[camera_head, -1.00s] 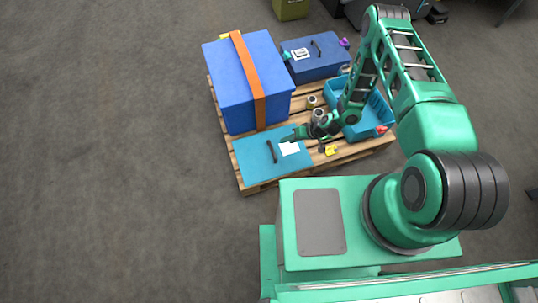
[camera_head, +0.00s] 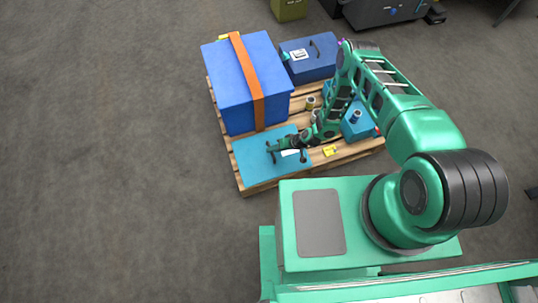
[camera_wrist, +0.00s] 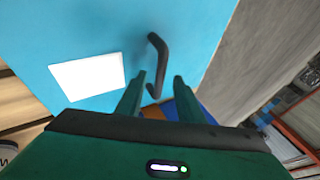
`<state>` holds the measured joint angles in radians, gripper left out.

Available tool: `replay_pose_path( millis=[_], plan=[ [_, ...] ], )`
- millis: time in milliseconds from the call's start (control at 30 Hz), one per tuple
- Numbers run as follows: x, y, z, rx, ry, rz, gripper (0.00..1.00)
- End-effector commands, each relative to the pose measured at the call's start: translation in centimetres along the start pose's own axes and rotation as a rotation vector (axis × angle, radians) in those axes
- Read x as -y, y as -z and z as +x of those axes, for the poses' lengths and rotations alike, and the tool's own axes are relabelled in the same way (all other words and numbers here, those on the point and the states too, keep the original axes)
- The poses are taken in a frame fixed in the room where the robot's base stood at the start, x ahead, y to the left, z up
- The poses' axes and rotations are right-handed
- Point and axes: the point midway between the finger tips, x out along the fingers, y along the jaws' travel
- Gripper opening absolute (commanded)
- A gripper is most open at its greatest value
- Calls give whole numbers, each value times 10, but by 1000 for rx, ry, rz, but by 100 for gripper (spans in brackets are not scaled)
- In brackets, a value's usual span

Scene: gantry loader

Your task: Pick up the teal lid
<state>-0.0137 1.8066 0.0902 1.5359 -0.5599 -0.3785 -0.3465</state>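The teal lid (camera_head: 250,168) lies flat at the near left corner of the wooden pallet. It also fills much of the wrist view (camera_wrist: 60,25), with a white label (camera_wrist: 88,77) and a black bar handle (camera_wrist: 157,55). My gripper (camera_head: 272,152) is over the lid, reaching in from the right, and partly hides the label and handle. In the wrist view my gripper (camera_wrist: 159,76) is open, its two green fingers apart. The handle's lower end shows in the gap between the fingertips; I cannot tell how deep it sits there.
A big blue box (camera_head: 230,85) with an orange strap (camera_head: 246,65) stands just behind the lid. A smaller blue case (camera_head: 310,65) is at the back. A can (camera_head: 310,102) and a yellow item (camera_head: 329,151) sit on the pallet (camera_head: 350,153). Open floor lies left.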

Motion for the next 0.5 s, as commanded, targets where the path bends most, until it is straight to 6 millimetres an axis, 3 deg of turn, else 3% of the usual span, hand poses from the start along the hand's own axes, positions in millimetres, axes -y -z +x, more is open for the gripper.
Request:
replay_pose_path(
  millis=[133, 400, 433, 500],
  plan=[
    [0, 0, 15, 1, -1, 0, 34],
    [-1, 0, 18, 0, -1, 1, 34],
    [-1, 0, 18, 0, -1, 1, 32],
    [-1, 0, 18, 0, -1, 1, 15]
  ],
)
